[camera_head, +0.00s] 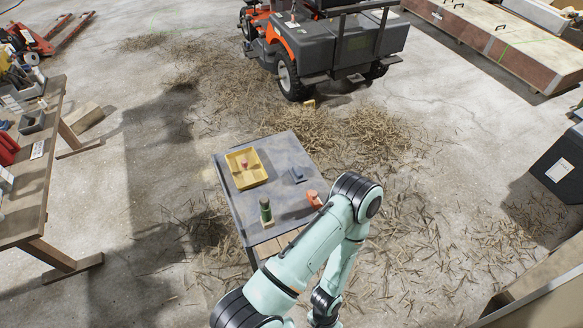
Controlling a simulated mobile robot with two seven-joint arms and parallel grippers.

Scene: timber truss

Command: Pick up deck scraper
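I cannot make out for certain which object is the deck scraper. A small grey table (229,186) stands in the middle of the view. On it is a yellow tray (262,177) with a small reddish item (244,163) inside. A dark green bottle or can (265,210) stands near the table's front left edge. A small orange object (313,198) lies at the right edge, close to my bent arm. A small dark blue-grey item (297,174) lies near the middle right. One of my arms reaches up from below and folds back down; neither gripper shows.
A ride-on mower (355,45) stands behind the table, with dry clippings (300,130) around it. A wooden workbench (28,215) with tools is at the left. A dark bin (562,165) is at the right.

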